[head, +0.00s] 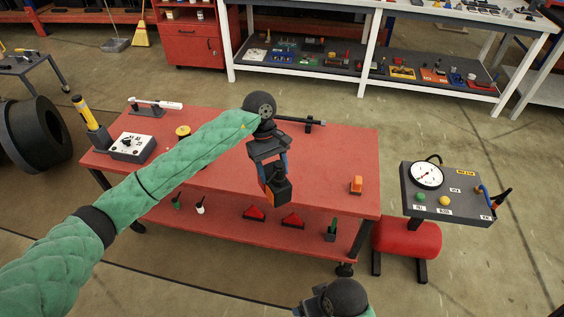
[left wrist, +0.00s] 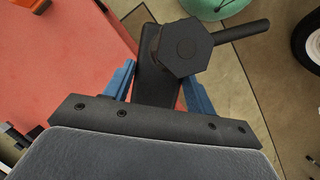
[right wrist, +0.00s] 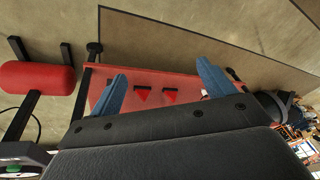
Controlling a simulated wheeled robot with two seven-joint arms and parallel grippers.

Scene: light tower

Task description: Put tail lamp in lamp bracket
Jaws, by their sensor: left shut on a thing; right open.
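My left gripper (head: 272,165) is above the right half of the red table, pointing down, shut on a dark block with some orange on its left side, which I take for the tail lamp (head: 281,190). In the left wrist view this tail lamp (left wrist: 155,75) is dark between the blue fingers, with a hexagonal part and a rod beside it. A dark bar with a small block (head: 313,125) lies at the table's back edge; I cannot tell whether it is the lamp bracket. My right gripper (right wrist: 162,85) is open and empty; in the head view only its wrist shows, bottom right.
The red table (head: 225,195) also carries a small orange object (head: 356,185), a dial box (head: 132,147), a yellow-handled tool (head: 88,120) and a yellow spool (head: 183,131). A grey gauge stand (head: 455,205) with a red tank (head: 407,240) stands to the right.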

